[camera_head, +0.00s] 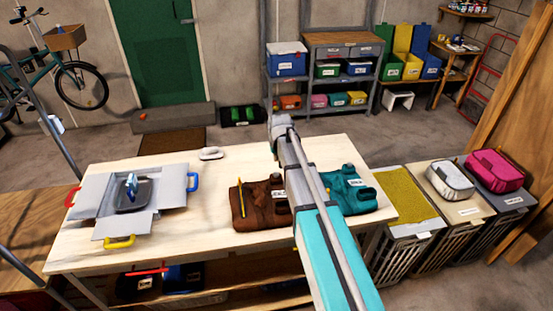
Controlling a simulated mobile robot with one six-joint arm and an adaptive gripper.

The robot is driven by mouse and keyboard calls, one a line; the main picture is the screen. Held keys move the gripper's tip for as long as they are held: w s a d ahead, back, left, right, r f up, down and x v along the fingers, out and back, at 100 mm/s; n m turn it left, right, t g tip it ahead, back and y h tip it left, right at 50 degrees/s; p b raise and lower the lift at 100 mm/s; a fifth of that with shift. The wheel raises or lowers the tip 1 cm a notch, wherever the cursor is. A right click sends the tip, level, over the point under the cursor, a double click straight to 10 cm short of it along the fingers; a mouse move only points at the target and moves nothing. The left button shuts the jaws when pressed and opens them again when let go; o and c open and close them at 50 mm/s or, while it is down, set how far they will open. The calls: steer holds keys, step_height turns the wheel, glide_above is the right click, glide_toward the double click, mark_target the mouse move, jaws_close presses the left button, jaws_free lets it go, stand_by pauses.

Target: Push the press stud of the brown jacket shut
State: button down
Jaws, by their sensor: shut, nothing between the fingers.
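The brown jacket (258,207) lies folded on the pale wooden table, near its front edge and just left of my arm. A yellow strip stands at its left side and a small white label shows at its right. My arm reaches up from the bottom and passes in front of the gap between the brown jacket and a teal jacket (345,194). The press stud is too small to make out at this distance. My gripper cannot be made out; the arm's far end is a grey joint above the table's back edge.
A grey open-flapped box (103,203) with coloured handles stands at the table's left. A small white object (210,153) lies at the back. Bare table (215,180) lies between them and the jackets. Lidded laundry bins (410,222) stand right of the table.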

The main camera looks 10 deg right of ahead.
mark_target(276, 174)
steer(key=shift+b+x, duration=1.5)
steer(key=shift+x, duration=0.35)
steer(key=shift+s+f+b, duration=0.1)
steer(key=shift+f+b, duration=1.75)
steer(key=shift+f, duration=0.05)
steer(key=shift+f+b, duration=0.55)
steer(key=shift+b, duration=0.05)
steer(key=shift+s+f+b, duration=0.15)
steer(key=shift+f+b, duration=0.2)
steer(key=shift+b, duration=0.1)
steer(key=shift+r, duration=0.2)
step_height(276, 174, up, 4)
steer(key=p, duration=0.5)
steer(key=shift+r, duration=0.1)
steer(key=p+v, duration=0.9)
steer(key=shift+r, duration=0.25)
